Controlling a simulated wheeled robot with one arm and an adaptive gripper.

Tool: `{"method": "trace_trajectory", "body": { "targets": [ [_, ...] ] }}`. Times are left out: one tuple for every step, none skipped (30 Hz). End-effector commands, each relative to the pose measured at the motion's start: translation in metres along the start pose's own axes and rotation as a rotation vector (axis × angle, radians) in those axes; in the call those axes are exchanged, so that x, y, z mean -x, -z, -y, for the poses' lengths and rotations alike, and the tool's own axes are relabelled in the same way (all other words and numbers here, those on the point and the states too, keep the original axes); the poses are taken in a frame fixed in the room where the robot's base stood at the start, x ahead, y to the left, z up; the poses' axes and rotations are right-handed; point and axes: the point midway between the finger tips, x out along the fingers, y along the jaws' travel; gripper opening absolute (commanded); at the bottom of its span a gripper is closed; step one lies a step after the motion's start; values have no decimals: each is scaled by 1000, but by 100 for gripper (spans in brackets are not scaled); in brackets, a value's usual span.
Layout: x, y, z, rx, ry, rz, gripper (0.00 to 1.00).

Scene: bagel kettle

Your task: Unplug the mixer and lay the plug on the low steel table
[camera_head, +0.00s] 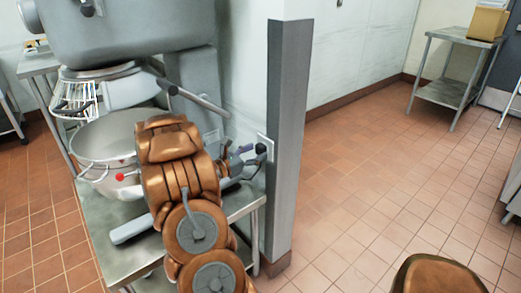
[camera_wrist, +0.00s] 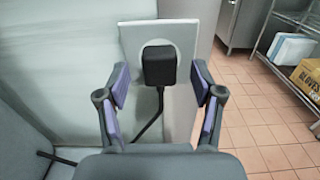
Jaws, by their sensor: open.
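The black plug (camera_wrist: 160,66) sits in the pale wall outlet plate (camera_wrist: 131,38), with its black cord (camera_wrist: 152,122) hanging down to the left. In the head view the plug (camera_head: 261,148) shows at the wall beside the corner post. My gripper (camera_wrist: 161,82) is open, one purple-padded finger to each side of the plug with gaps between. I cannot tell how far the fingertips reach along it. In the head view my gripper (camera_head: 241,156) is partly hidden by my arm. The grey mixer (camera_head: 130,32) stands over a low steel table (camera_head: 122,264).
A steel mixing bowl (camera_head: 105,140) and a wire whisk guard (camera_head: 73,97) are left of my arm. A grey corner post (camera_head: 288,140) stands close right of the outlet. Another steel table (camera_head: 465,37) with a box (camera_head: 488,22) stands far right. The tiled floor between is clear.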

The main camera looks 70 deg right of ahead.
Motion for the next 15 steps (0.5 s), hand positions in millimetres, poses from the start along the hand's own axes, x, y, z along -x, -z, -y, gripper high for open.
{"method": "trace_trajectory", "body": {
  "targets": [
    [-4,0,0,0,1,0,67],
    [-6,0,0,0,1,0,67],
    [-8,0,0,0,0,-1,67],
    [-9,0,0,0,0,-1,67],
    [-10,0,0,0,-1,-1,67],
    [-11,0,0,0,-1,-2,67],
    [-12,0,0,0,-1,-2,67],
    [-12,0,0,0,-1,-2,67],
    [-13,0,0,0,-1,-2,67],
    [-13,0,0,0,-1,-2,67],
    [-13,0,0,0,-1,-2,67],
    [-13,0,0,0,-1,-2,67],
    [-13,0,0,0,-1,-2,67],
    [-13,0,0,0,-1,-2,67],
    [-13,0,0,0,-1,-2,67]
  ]
}}
